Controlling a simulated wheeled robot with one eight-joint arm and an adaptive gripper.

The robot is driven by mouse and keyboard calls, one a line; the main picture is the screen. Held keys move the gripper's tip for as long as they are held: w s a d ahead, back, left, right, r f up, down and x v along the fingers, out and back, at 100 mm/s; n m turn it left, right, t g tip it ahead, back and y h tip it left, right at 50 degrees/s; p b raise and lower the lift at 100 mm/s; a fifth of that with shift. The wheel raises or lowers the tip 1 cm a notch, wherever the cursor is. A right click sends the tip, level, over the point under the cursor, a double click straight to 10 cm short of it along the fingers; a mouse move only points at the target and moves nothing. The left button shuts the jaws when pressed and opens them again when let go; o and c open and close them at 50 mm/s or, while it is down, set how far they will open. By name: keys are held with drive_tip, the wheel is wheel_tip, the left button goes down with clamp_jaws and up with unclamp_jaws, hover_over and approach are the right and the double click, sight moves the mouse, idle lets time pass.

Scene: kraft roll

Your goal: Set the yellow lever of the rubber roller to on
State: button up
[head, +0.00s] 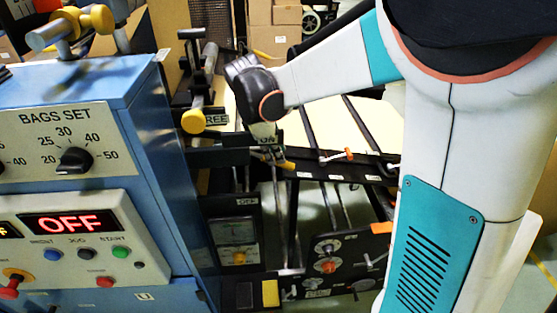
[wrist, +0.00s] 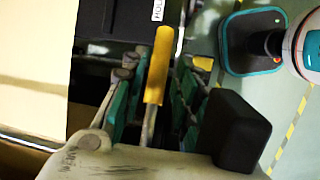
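The yellow lever (wrist: 159,64) stands between the two green-padded fingers of my gripper (wrist: 163,85) in the wrist view. The fingers are apart, one on each side, and look open around it; contact with the lever is not clear. In the head view my gripper (head: 268,149) points down at the near edge of the pale roller table, and the yellow lever (head: 283,164) shows just below it. A white label (wrist: 158,10) beside the lever tip is partly cut off. The rubber roller itself is not clearly visible.
A blue cabinet (head: 160,135) with dials and a red OFF display (head: 68,223) stands at the left. A yellow-ended rod (head: 193,121) is left of my gripper. An orange-handled lever (head: 337,155) sits to the right. A control panel (head: 330,262) is below.

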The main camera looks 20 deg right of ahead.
drive_tip(key=v, duration=0.6)
drive_tip(key=shift+r, duration=0.1)
